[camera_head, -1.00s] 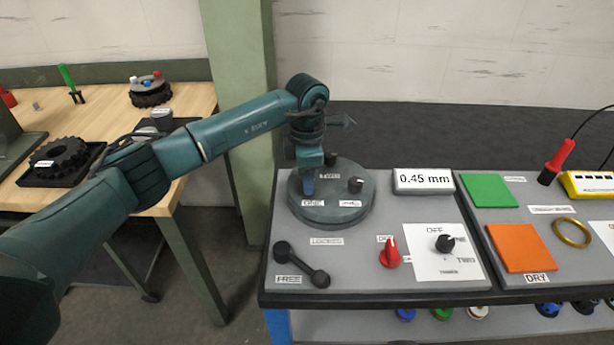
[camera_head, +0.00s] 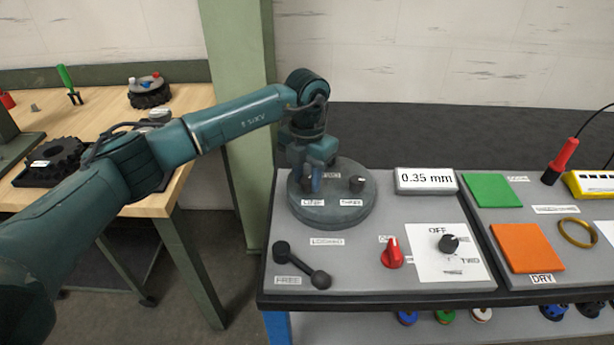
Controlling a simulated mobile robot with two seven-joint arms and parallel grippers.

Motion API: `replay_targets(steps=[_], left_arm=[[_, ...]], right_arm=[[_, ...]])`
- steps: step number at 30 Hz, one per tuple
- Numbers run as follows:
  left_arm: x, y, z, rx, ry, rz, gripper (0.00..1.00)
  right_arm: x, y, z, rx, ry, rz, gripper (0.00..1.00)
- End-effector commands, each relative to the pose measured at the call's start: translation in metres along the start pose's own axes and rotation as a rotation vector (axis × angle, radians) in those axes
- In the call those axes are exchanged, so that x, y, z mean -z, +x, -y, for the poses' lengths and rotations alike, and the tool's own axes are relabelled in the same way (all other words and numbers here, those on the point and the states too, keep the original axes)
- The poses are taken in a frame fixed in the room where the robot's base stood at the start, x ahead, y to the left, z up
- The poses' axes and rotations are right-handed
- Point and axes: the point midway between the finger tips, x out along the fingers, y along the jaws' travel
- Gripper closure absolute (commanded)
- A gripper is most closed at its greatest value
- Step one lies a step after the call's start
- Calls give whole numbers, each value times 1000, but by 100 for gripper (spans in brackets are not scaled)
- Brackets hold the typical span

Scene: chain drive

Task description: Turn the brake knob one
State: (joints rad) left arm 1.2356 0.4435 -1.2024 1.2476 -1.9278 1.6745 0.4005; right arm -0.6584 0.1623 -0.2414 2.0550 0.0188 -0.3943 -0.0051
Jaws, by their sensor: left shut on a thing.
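The round grey brake disc (camera_head: 335,212) sits at the left end of the grey panel and carries small dark knobs with white labels. My left gripper (camera_head: 312,186) points down over the disc's left part and is shut on brake knob one (camera_head: 306,184), just behind the label "ONE". The gripper's fingers hide most of this knob. The knob labelled "THREE" (camera_head: 357,184) stands free at the disc's right. The knob labelled "TWO" at the back is mostly hidden behind the gripper. The display (camera_head: 425,180) reads 0.35 mm. My right gripper is not in view.
Green (camera_head: 490,189) and orange (camera_head: 527,248) pads lie to the right. A green post (camera_head: 240,130) stands behind my left arm.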

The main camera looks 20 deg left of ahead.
Motion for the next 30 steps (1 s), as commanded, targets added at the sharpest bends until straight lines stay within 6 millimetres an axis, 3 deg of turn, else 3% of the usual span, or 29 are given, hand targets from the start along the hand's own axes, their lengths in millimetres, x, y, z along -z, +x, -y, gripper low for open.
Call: replay_targets(steps=[10,27,28,30], left_arm=[[0,-1,0,-1,-147,2,93],[0,-1,0,-1,-174,2,93],[0,-1,0,-1,-174,2,68],[0,-1,0,-1,-174,2,62]], right_arm=[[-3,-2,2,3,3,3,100],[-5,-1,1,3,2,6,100],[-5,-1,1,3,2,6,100],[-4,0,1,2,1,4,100]])
